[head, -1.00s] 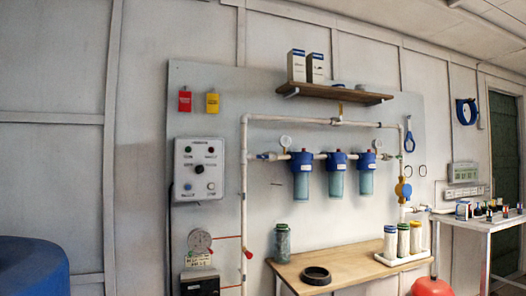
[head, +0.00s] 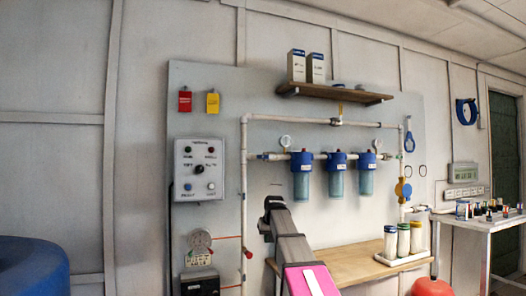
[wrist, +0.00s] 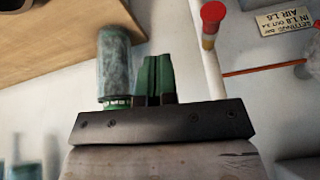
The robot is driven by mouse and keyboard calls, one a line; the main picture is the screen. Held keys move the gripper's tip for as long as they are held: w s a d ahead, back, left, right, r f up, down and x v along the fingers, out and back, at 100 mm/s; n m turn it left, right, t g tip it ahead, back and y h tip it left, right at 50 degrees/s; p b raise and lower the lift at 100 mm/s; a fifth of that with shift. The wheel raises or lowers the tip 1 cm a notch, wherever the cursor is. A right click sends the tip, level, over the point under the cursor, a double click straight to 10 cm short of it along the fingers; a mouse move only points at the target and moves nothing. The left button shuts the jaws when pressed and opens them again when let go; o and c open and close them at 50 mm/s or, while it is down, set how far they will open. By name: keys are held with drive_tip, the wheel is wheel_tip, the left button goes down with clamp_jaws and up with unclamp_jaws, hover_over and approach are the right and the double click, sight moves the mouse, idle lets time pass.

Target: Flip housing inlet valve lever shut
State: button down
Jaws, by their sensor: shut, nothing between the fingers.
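The housing inlet valve with its small blue lever (head: 263,156) sits on the horizontal pipe just left of the first blue filter housing (head: 301,160) in the head view. The lever is too small to tell its exact angle. My gripper (head: 273,199) is below the valve, in front of the board, apart from the lever. In the wrist view its green fingers (wrist: 155,62) are shut together and empty. The lever does not show clearly in the wrist view.
A white vertical pipe (head: 244,200) with a red valve handle (head: 247,254) runs left of my arm; a red cap (wrist: 213,12) shows near my fingers. A green-lidded jar (wrist: 115,65) is close beside them. The wooden bench (head: 345,262) and white canisters (head: 390,241) stand right.

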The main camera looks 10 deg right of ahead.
wheel_tip(320, 180, up, 50)
drive_tip(key=n+t, duration=0.1)
drive_tip(key=t, duration=0.2)
drive_tip(key=shift+d+f+t+y, duration=0.25)
drive_tip(key=shift+t+y, duration=0.15)
drive_tip(key=shift+s, duration=0.1)
hover_over(264, 157)
drive_tip(key=s, duration=0.1)
wheel_tip(264, 157, down, 7)
drive_tip(key=shift+s+a+f, duration=0.1)
drive_tip(key=shift+a+f, duration=0.1)
drive_tip(key=shift+f, duration=0.85)
drive_tip(key=shift+a+f, duration=0.15)
drive_tip(key=shift+f, duration=0.85)
drive_tip(key=shift+n, duration=0.3)
drive_tip(key=shift+a+f+h, duration=0.1)
drive_tip(key=shift+f+h, duration=0.1)
drive_tip(key=shift+h, duration=0.1)
